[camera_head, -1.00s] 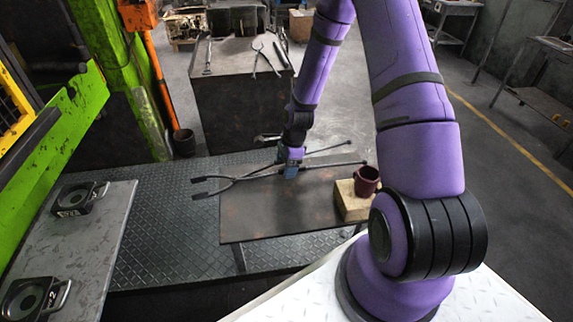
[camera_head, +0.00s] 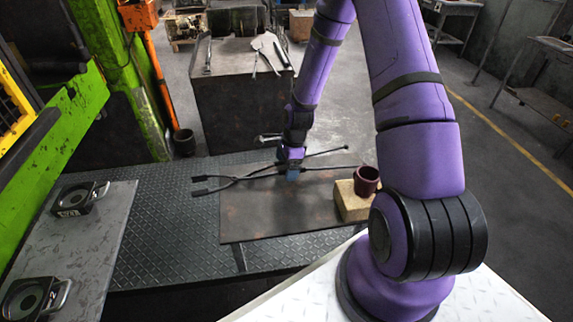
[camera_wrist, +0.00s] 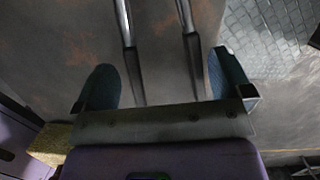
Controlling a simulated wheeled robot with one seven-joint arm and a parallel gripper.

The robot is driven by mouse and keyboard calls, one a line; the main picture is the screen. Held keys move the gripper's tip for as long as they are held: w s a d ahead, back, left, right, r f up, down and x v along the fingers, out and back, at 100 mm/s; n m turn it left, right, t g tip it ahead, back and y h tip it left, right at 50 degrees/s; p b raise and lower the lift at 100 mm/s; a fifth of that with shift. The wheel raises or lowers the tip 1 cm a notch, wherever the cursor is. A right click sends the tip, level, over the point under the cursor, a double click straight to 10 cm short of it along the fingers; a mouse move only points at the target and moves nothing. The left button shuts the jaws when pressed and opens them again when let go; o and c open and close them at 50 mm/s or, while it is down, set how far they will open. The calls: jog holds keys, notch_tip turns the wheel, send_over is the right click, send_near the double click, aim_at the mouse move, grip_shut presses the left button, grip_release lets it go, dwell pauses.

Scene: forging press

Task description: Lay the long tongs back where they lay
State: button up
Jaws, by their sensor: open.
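The long dark tongs (camera_head: 243,178) lie across the table (camera_head: 262,222) in the head view. Their jaws stick out past its left edge and their two handles spread to the right. My gripper (camera_head: 292,169) is low over the middle of the tongs, and the wrist partly hides them there. In the wrist view my gripper (camera_wrist: 164,72) is open, with its two blue-grey fingers apart. Two tongs bars (camera_wrist: 188,35) run between the fingers, with visible gaps on both sides. I cannot tell how far above the tabletop the fingertips are.
A dark red mug (camera_head: 366,180) stands on a pale block (camera_head: 350,204) at the table's right. Two dark dies with handles (camera_head: 78,198) sit on the grey bench at left. A tool-covered block (camera_head: 240,100) stands behind. The table's front half is clear.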

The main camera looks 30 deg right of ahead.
jog(key=s+r+n+t+h, duration=0.1)
jog(key=s+r+n, duration=0.15)
jog(key=r, duration=0.95)
jog(key=s+r+n+h, duration=0.1)
jog(key=r+n, duration=0.3)
jog(key=r, duration=0.9)
jog(key=s+a+r+n+t, duration=0.1)
jog(key=s+a+r+n, duration=0.2)
jog(key=s+r+n, duration=0.4)
jog(key=s+a+r+n+t, duration=0.2)
jog(key=s+a+r+n, duration=0.2)
jog(key=s+r+n, duration=0.3)
jog(key=s+r, duration=0.5)
jog(key=s, duration=0.3)
jog(key=shift+r+t, duration=0.15)
jog(key=shift+t, duration=0.15)
jog(key=shift+n, duration=0.25)
jog(key=shift+c, duration=0.5)
